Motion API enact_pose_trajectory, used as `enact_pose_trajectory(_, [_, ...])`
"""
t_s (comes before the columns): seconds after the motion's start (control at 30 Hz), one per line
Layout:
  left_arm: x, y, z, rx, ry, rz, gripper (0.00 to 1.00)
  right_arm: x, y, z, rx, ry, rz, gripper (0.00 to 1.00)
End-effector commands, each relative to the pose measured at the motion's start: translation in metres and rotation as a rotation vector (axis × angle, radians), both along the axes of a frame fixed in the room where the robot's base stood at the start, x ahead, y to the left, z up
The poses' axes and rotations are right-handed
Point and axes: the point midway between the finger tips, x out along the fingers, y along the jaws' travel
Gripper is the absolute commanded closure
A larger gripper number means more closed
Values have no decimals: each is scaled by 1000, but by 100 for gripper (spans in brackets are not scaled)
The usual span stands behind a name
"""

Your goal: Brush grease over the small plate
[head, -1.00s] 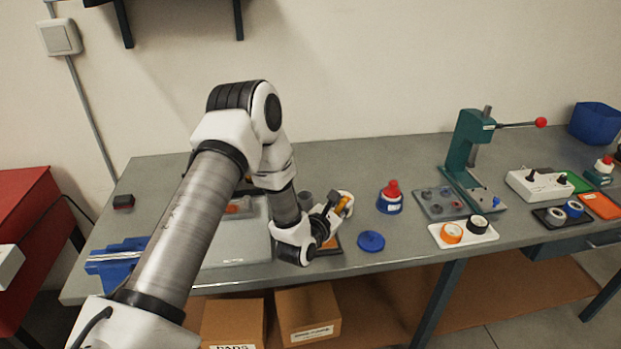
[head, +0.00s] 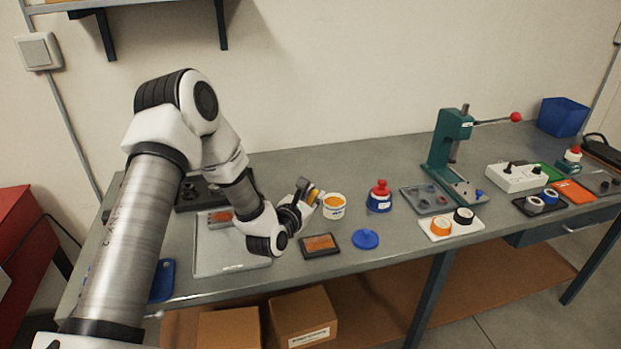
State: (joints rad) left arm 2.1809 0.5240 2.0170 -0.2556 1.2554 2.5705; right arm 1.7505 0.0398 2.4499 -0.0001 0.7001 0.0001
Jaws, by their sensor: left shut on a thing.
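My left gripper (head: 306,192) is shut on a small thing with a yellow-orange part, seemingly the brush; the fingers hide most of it. It is just left of and above a white tub (head: 334,212) with orange-yellow contents, likely the grease. I cannot tell whether the brush touches the tub. A small dark plate (head: 320,251) with an orange-brown face lies flat in front of the tub, near the table's front edge. A blue round lid (head: 365,239) lies right of that plate. My right gripper is not in view.
A grey mat (head: 230,262) lies under my left arm with a small orange-and-grey piece on it. A blue bottle with a red top (head: 379,196) stands right of the tub. Farther right are a green press (head: 448,140) and a white tray (head: 466,232) with tape rolls.

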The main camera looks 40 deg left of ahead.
Motion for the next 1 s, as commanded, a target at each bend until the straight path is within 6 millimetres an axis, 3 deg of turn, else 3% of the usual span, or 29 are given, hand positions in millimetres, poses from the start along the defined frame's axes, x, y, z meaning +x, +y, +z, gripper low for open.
enact_pose_trajectory(0.5, [5, 8, 46, 1, -1, 10, 100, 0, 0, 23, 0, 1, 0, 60])
enact_pose_trajectory(1.0, [6, 8, 49, 1, -1, 11, 100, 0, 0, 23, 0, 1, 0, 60])
